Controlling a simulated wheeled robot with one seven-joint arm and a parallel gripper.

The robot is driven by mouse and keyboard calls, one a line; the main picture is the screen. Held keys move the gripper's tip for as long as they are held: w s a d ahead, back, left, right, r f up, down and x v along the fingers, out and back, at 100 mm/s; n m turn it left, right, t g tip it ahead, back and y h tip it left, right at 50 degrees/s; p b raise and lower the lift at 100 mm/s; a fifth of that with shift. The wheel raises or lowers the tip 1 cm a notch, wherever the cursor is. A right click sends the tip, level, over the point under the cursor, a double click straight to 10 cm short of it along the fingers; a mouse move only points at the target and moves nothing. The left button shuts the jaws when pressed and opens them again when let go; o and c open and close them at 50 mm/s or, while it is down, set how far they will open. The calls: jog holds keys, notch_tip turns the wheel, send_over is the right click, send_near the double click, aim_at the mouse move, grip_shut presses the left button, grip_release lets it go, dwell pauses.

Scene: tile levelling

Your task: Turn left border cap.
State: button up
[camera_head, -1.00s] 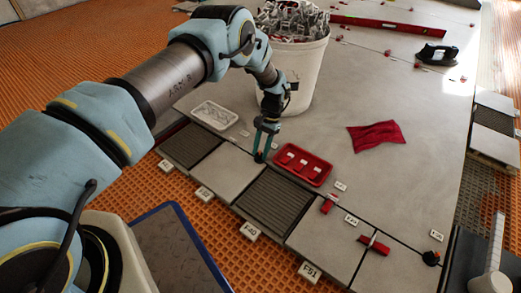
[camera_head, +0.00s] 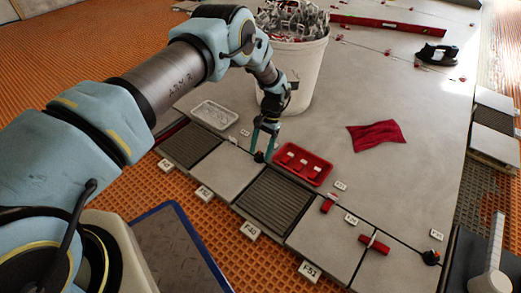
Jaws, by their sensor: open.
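A small dark round cap (camera_head: 259,157) sits at the border joint between the smooth tile and the ribbed tile, left of the red tray. This is the left one of two dark caps along the border. My gripper (camera_head: 265,148) points down right at this cap, with its teal fingers apart. I cannot tell whether the fingers touch the cap. The fingers partly hide it. The other dark cap (camera_head: 430,257), with an orange part on it, sits at the right end of the border.
A red tray (camera_head: 303,164) with white pieces lies just right of my gripper. A white tray (camera_head: 214,114) is to the left, and a white bucket (camera_head: 308,75) full of clips stands behind. Red wedges in clips (camera_head: 375,244) sit along the border. A red cloth (camera_head: 376,136) lies on clear tile.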

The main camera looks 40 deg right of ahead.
jog(key=p+v, duration=0.3)
jog(key=v, duration=0.7)
jog(key=shift+r+p, duration=0.35)
jog(key=shift+r, duration=0.05)
jog(key=shift+d, duration=0.15)
jog(key=w+a+r+n+h+p, duration=0.25)
jog(key=w+a+r, duration=0.45)
jog(key=a+r, duration=0.4)
jog(key=w+a+r+n+h+p, duration=0.1)
jog(key=w+a+r+n+p, duration=0.15)
jog(key=w+a+r, duration=0.65)
jog(key=s+a+r+n+t+p, duration=0.1)
jog(key=s+a+r+n, duration=0.15)
jog(key=a+r, duration=0.55)
jog(key=s+a+r+n+p, duration=0.1)
jog(key=s+a+r+n, duration=0.3)
jog(key=a, duration=0.7)
jog(key=s+a+r+n+t+h+p, duration=0.1)
jog(key=s+a+r, duration=0.25)
jog(key=a, duration=0.25)
jog(key=s+a+r+n+t+p, duration=0.1)
jog(key=s+a+r, duration=0.1)
jog(key=s+a, duration=0.25)
notch_tip(320, 180, up, 38)
jog(key=a+p, duration=0.1)
jog(key=p, duration=3.7)
jog(key=shift+r, duration=0.25)
